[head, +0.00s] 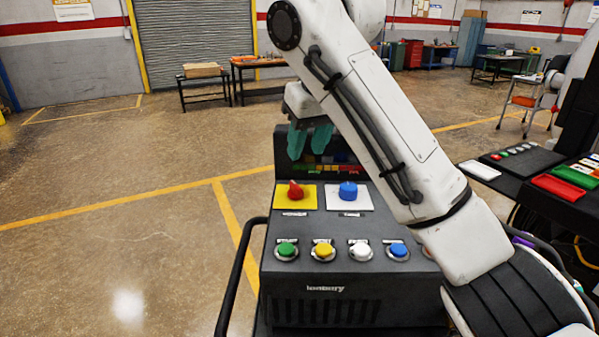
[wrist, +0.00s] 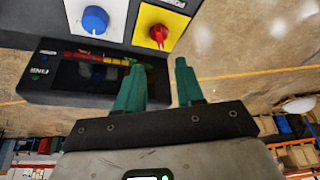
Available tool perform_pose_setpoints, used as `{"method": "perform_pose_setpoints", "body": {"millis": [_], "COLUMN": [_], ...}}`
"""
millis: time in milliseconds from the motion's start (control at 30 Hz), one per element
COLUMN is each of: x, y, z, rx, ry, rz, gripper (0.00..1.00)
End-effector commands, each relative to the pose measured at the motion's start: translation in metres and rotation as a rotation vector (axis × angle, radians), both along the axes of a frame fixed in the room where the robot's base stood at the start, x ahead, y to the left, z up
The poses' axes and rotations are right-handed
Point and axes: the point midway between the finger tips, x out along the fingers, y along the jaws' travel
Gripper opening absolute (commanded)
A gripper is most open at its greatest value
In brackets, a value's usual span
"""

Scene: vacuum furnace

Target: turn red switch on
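The red switch (head: 295,190) is a knob on a yellow plate on top of the dark control panel (head: 330,285), left of a blue knob (head: 348,190) on a white plate. In the wrist view the red switch (wrist: 158,33) is at the top, beyond the fingertips, with the blue knob (wrist: 95,20) to its left. My gripper (head: 310,140) hangs above and behind the red switch in the head view, apart from it. Its two green fingers (wrist: 158,75) are spread with a gap between them and nothing held.
A row of green (head: 286,250), yellow (head: 323,251), white (head: 361,251) and blue (head: 398,250) buttons lies in front of the knobs. A dark screen (head: 345,172) stands behind them. A black handrail (head: 238,285) runs along the left side. The floor at left is clear.

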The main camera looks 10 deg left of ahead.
Motion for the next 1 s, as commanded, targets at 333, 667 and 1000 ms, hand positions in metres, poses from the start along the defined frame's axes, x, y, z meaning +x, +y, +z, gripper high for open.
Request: {"method": "perform_pose_setpoints", "body": {"millis": [333,667,1000], "x": [0.018,0.029,0.03], "y": [0.013,0.022,0.023], "z": [-0.055,-0.089,-0.093], "rx": [-0.002,0.0,0.0], "ry": [0.003,0.001,0.001], "rz": [-0.001,0.0,0.0], "gripper": [0.37,0.37,0.37]}}
